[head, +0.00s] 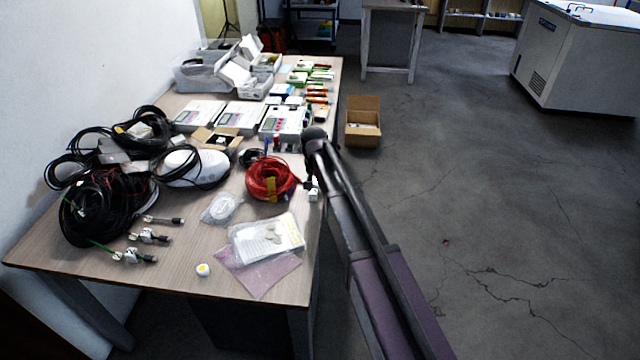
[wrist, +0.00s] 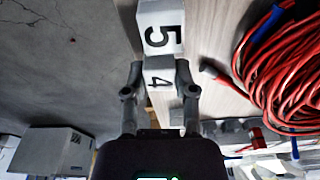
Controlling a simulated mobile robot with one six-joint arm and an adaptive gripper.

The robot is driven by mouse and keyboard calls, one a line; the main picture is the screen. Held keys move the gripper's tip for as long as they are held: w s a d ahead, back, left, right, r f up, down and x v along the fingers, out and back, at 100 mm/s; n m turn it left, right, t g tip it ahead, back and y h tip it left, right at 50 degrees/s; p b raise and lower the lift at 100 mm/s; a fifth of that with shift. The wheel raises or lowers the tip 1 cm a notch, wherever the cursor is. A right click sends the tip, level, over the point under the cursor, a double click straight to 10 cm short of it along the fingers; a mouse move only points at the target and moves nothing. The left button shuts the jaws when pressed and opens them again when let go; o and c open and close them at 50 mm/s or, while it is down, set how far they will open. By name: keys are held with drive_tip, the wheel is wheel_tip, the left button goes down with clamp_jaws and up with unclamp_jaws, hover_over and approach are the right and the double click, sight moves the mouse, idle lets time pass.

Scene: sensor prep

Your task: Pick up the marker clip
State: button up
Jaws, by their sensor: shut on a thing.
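The marker clip (wrist: 160,28) is a white block with the black numbers 5 and 4 on its faces. In the wrist view it sits between the two fingers of my gripper (wrist: 159,72), which are shut on its near part. In the head view the white clip (head: 313,195) shows at the right edge of the table, just below the end of my arm. My gripper (head: 312,182) is small and dark there, largely hidden by my arm. I cannot tell whether the clip still touches the table.
A red cable coil (head: 270,179) lies left of the clip on the table (head: 185,290). Bagged papers (head: 266,238), black cables (head: 100,205) and white instruments (head: 240,118) crowd the tabletop. An open cardboard box (head: 363,125) stands on the floor.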

drive_tip(key=shift+r+p, duration=1.4)
drive_tip(key=shift+r, duration=0.1)
drive_tip(key=s+d+r+p, duration=0.1)
drive_tip(key=s+d, duration=0.1)
drive_tip(key=s, duration=1.4)
drive_tip(key=shift+d+r+p, duration=0.15)
drive_tip(key=shift+r+p, duration=0.25)
drive_tip(key=shift+w, duration=0.1)
